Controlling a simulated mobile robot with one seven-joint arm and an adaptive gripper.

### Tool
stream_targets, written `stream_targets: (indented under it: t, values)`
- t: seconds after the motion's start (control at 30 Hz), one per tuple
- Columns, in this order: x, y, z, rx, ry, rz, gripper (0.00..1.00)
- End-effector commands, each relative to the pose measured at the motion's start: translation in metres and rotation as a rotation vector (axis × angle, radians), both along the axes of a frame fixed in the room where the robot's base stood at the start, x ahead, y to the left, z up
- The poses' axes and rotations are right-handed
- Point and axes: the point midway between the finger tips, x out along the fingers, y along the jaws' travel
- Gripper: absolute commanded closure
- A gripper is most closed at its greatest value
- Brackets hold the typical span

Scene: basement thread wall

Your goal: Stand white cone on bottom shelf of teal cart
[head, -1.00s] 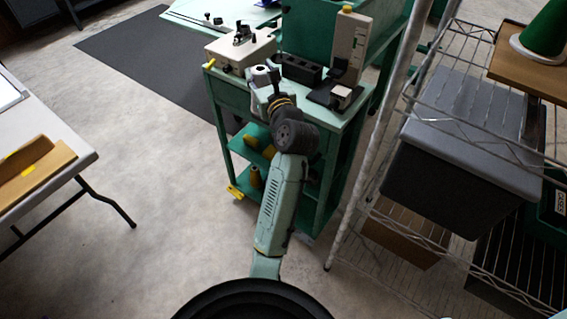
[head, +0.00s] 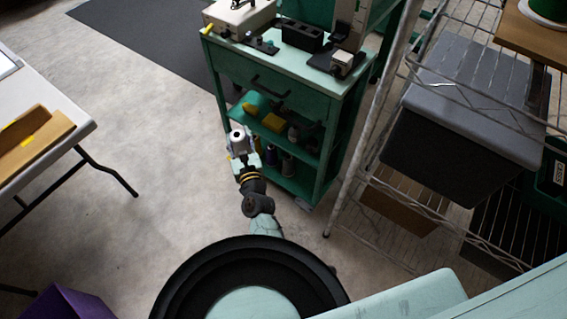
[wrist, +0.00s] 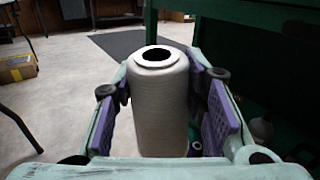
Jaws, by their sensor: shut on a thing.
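The white cone (wrist: 160,100) stands upright between the purple finger pads of my gripper (wrist: 168,110) in the wrist view. My gripper is shut on it. In the head view, the white cone (head: 238,141) and my gripper (head: 240,150) are just left of the teal cart (head: 275,85), in front of its lower shelves. The bottom shelf (head: 304,186) is partly visible and holds several dark or purple spools. The middle shelf (head: 302,147) carries yellow and teal items. The back of the bottom shelf is hidden.
A wire rack (head: 352,180) with a grey-lidded bin (head: 465,85) stands close on the cart's right. A white table (head: 50,110) is at left. Open floor (head: 150,190) lies left of the cart. Devices stand on the cart's top.

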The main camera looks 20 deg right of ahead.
Motion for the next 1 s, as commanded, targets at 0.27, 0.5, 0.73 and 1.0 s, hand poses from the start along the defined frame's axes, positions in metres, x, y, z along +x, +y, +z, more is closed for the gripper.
stream_targets:
  t: [0.27, 0.5, 0.73, 1.0]
  values:
    - [-0.006, 0.013, -0.031, -0.002, 0.001, -0.001, 1.00]
    - [-0.013, 0.024, -0.064, -0.002, 0.002, -0.009, 1.00]
    - [-0.022, 0.038, -0.104, -0.001, 0.000, -0.018, 1.00]
    - [-0.024, 0.036, -0.105, 0.003, -0.006, -0.023, 1.00]
